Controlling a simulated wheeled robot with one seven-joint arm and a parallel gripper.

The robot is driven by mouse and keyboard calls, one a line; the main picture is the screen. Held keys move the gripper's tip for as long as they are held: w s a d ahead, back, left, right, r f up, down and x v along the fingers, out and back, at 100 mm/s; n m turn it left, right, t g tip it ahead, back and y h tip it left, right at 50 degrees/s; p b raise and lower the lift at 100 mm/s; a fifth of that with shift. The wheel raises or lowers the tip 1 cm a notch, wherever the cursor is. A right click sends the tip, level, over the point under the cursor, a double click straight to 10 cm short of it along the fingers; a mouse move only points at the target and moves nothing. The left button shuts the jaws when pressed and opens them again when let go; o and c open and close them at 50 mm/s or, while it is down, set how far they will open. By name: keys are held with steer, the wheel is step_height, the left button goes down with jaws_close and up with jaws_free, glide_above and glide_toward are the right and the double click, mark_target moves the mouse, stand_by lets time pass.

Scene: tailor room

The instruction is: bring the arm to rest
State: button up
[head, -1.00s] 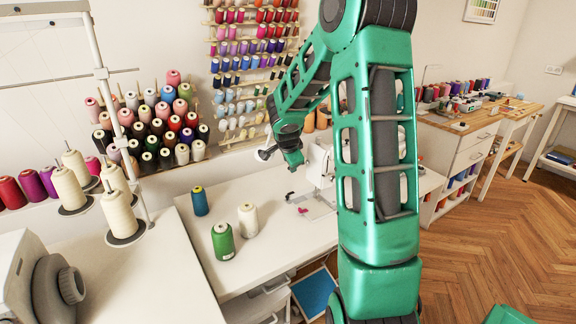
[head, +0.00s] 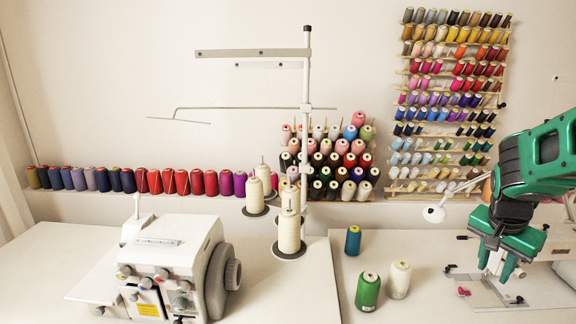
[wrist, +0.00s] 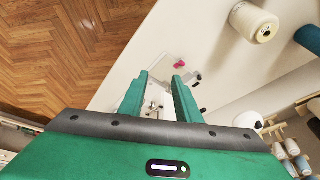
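My gripper (head: 498,262) is at the right of the head view, above the white table with the sewing machine. Its two green fingers point down and stand apart with nothing between them. In the wrist view the gripper (wrist: 163,84) also shows open and empty, with the white table top beyond the fingertips. My green arm enters from the right edge of the head view.
A green spool (head: 367,291), a cream spool (head: 399,279) and a blue spool (head: 353,241) stand on the right table, left of my gripper. A white overlock machine (head: 165,265) and a thread stand (head: 306,120) occupy the left table. Thread racks (head: 450,90) line the wall.

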steer(key=s+a+n+g+y, duration=0.1)
steer(key=s+a+n+y, duration=0.1)
steer(key=s+a, duration=0.3)
steer(key=s+a+n+g+y, duration=0.1)
steer(key=s+a+n, duration=0.3)
steer(key=s, duration=0.9)
steer(key=shift+a+r+n+y, duration=0.15)
steer(key=shift+a+n+y, duration=0.25)
steer(key=shift+a, duration=0.2)
steer(key=shift+w+f, duration=0.25)
steer(key=shift+w, duration=0.4)
steer(key=shift+s, duration=0.1)
